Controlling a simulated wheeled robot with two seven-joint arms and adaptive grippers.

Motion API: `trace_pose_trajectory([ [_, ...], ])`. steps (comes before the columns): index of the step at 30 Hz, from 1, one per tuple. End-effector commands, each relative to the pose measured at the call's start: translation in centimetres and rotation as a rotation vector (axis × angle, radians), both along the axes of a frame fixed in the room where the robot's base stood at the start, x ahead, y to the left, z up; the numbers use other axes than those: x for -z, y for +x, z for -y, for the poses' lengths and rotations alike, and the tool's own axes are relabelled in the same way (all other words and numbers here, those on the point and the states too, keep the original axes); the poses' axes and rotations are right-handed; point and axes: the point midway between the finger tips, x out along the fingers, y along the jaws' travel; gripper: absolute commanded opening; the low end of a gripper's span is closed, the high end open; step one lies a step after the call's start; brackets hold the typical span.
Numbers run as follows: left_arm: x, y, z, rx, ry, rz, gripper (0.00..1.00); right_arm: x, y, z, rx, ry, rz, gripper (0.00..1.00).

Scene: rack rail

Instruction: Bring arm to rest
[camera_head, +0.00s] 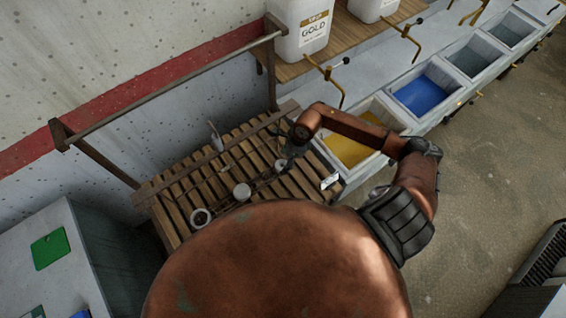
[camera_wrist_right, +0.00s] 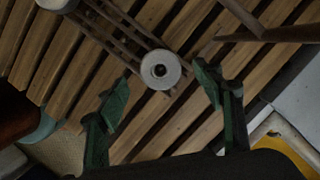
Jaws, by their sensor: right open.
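My copper right arm (camera_head: 350,128) reaches in from the right of the head view, bent over the slatted wooden rack (camera_head: 178,205). Its gripper (camera_head: 286,158) is above the rack's right part, small and dark there. In the right wrist view my right gripper (camera_wrist_right: 160,95) is open, its two green fingers spread wide. A pale round piece with a dark hole (camera_wrist_right: 161,69) shows between and just beyond the fingertips, on the rack side. I cannot tell whether a finger touches it. Nothing is held. My left gripper is not in view.
Round cups (camera_head: 201,217) and a small white pot (camera_head: 241,191) stand on the rack. A wooden rail (camera_head: 170,80) rises behind it. Basins with yellow (camera_head: 352,150) and blue (camera_head: 424,95) contents, with brass taps, line the right. A grey cabinet (camera_head: 60,270) stands left.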

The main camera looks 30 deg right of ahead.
Motion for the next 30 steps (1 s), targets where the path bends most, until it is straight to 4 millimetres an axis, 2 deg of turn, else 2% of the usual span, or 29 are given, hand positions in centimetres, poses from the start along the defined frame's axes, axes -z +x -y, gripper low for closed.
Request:
trace_pose_trajectory([
  [1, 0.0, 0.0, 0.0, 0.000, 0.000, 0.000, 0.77, -1.2, 0.0, 0.4, -0.001, -0.004, 0.004, 0.61],
  [6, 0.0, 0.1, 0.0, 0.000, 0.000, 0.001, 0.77, -4.6, -0.6, 1.2, 0.000, -0.003, 0.002, 0.61],
  [12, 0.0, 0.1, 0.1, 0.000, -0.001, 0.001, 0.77, -7.5, -1.1, 1.8, 0.000, -0.001, 0.000, 0.61],
  [18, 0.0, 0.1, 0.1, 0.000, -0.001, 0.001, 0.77, -8.4, -1.3, 2.0, 0.001, 0.000, 0.000, 0.61],
  [30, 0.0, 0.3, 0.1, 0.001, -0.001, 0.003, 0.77, -8.5, -1.2, 1.9, -0.001, 0.000, -0.001, 0.61],
])
